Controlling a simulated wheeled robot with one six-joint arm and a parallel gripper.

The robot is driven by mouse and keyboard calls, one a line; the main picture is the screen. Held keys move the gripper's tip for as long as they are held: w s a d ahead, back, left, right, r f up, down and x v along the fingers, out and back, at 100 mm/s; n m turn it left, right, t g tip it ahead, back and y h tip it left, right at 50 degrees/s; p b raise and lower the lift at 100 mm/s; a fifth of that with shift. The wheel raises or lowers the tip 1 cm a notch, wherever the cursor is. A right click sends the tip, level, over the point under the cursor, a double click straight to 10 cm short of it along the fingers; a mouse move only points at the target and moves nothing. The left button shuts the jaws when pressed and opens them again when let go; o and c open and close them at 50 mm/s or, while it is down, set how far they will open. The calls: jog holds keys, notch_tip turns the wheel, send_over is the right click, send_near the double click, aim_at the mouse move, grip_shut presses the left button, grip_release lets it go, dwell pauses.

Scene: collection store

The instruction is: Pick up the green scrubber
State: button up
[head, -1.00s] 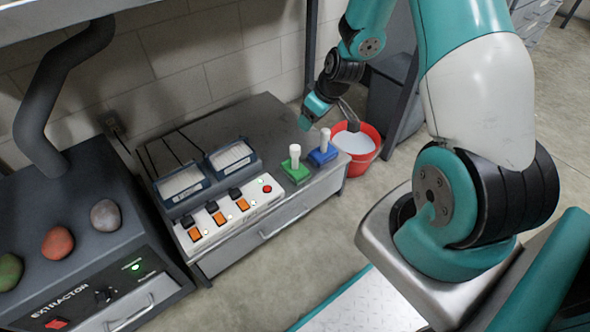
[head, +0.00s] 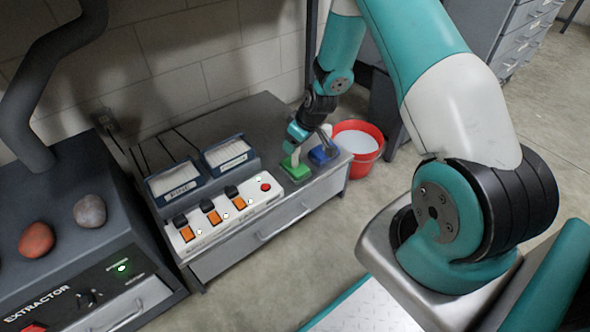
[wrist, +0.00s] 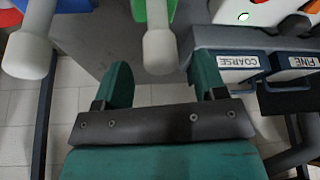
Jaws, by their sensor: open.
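The green scrubber (head: 292,166) is a green block with a white upright handle, standing near the right end of the grey cabinet top. My gripper (head: 297,146) is just above it and partly hides its handle in the head view. In the wrist view my gripper (wrist: 163,74) is open and empty, with a finger on either side of the line to the white handle knob of the green scrubber (wrist: 159,48). Whether the knob is between the fingers in depth, I cannot tell. The blue scrubber (head: 323,154) stands close to its right; its white knob (wrist: 28,55) shows at left in the wrist view.
A white switch panel (head: 222,218) and two labelled trays, coarse and fine (head: 228,154), stand left of the scrubbers. A red bucket (head: 368,148) is beyond the cabinet's right end. The extractor (head: 90,268) with stones on top is at left.

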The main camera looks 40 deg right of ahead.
jog(key=b+x, duration=0.1)
jog(key=x, duration=0.2)
jog(key=shift+f, duration=0.25)
jog(key=shift+r, duration=0.1)
grip_shut()
notch_tip(320, 180, up, 10)
jog(key=p, duration=0.4)
